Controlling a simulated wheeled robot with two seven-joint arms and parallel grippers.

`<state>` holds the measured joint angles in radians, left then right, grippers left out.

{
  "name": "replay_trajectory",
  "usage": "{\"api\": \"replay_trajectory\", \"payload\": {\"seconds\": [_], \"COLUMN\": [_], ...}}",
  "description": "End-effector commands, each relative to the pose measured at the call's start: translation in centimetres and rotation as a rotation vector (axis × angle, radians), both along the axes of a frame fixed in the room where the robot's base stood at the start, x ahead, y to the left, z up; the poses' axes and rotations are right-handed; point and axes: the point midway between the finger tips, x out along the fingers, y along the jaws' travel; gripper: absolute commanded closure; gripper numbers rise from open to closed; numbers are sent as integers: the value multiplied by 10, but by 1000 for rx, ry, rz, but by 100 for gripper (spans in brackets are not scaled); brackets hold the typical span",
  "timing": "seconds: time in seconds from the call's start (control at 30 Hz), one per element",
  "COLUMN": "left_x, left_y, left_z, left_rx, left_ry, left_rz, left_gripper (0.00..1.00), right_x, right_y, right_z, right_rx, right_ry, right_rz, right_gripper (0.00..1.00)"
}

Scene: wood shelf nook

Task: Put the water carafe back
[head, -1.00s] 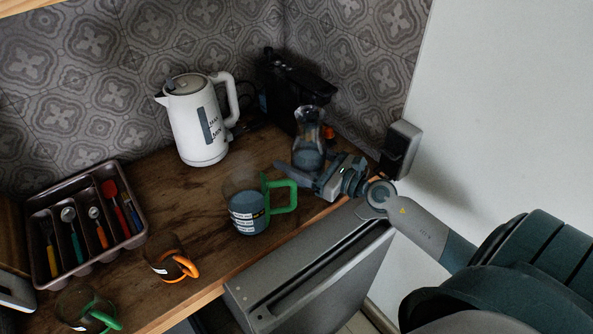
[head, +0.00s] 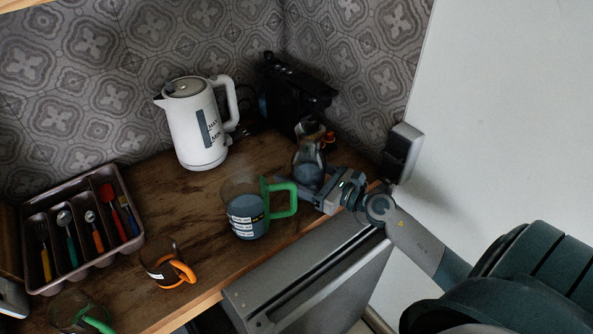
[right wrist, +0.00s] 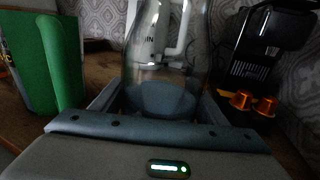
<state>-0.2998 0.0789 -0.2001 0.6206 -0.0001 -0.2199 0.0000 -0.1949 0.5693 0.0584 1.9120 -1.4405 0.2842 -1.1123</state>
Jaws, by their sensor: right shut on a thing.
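The water carafe (head: 308,160) is a clear glass vessel with a narrow neck and grey-blue contents low inside. It stands upright at the right end of the wooden counter, in front of the black coffee machine. My right gripper (head: 318,186) is shut on the carafe's lower body, coming in from the right. In the right wrist view the carafe (right wrist: 165,65) rises between the two fingers, its top cut off by the frame. I cannot tell whether its base touches the counter.
A measuring jug (head: 245,218) with a green handle stands just left of the carafe. A white kettle (head: 197,130) and the black coffee machine (head: 290,92) stand behind. A cutlery tray (head: 38,205) and orange-handled mug (head: 168,268) are left. The open grey door (head: 310,280) juts out below.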

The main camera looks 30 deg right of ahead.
Motion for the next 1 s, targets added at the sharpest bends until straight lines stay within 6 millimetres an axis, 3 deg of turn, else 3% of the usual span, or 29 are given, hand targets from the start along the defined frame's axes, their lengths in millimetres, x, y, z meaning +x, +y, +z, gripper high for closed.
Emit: {"api": "replay_trajectory", "payload": {"seconds": [0.4, 0.43, 0.5, 1.0], "left_x": [8, 9, 10, 5], "left_y": [-1, -2, -2, -1], "left_z": [-2, -1, -1, 2], "left_rx": [-4, -4, -5, -2], "left_ry": [-19, -21, -22, -11], "left_rz": [0, 0, 0, -2], "left_gripper": [69, 69, 69, 69], "right_x": [0, 0, 0, 0], "right_y": [0, 0, 0, 0], "right_z": [-2, -3, -3, 1], "right_rx": [1, 0, 0, 0], "right_ry": [-2, 0, 0, 0], "right_rz": [0, 0, 0, 0], "right_gripper": [76, 28, 14, 14]}}
